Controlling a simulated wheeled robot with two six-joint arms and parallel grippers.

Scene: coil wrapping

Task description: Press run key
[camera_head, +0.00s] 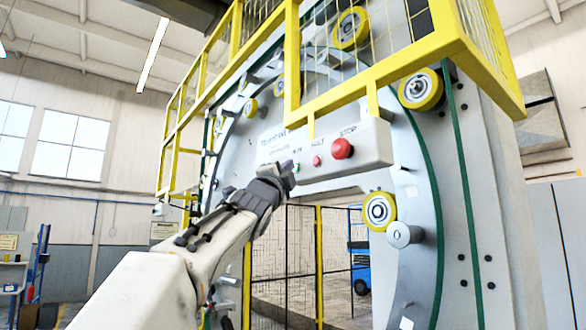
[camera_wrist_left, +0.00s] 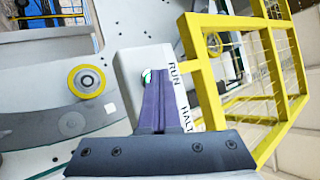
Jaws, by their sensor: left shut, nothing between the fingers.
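A pale grey control box (camera_head: 365,150) hangs on the machine, with a large red STOP button (camera_head: 342,148) and a small red HALT button (camera_head: 316,161). A small green run key (camera_head: 296,167) shows at the left of HALT, partly covered by my left gripper (camera_head: 286,172). In the left wrist view, the green run key (camera_wrist_left: 147,76) shows at the tips of my left gripper (camera_wrist_left: 156,74), beside the RUN label. The gripper is shut and empty, its tips at or very close to the key. I cannot tell whether they touch. My right gripper is not in view.
A yellow guard frame (camera_head: 375,75) runs above and close to the control box. A large grey ring with yellow rollers (camera_head: 379,210) stands behind it. A mesh fence (camera_head: 300,255) and a blue machine (camera_head: 359,270) are farther back.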

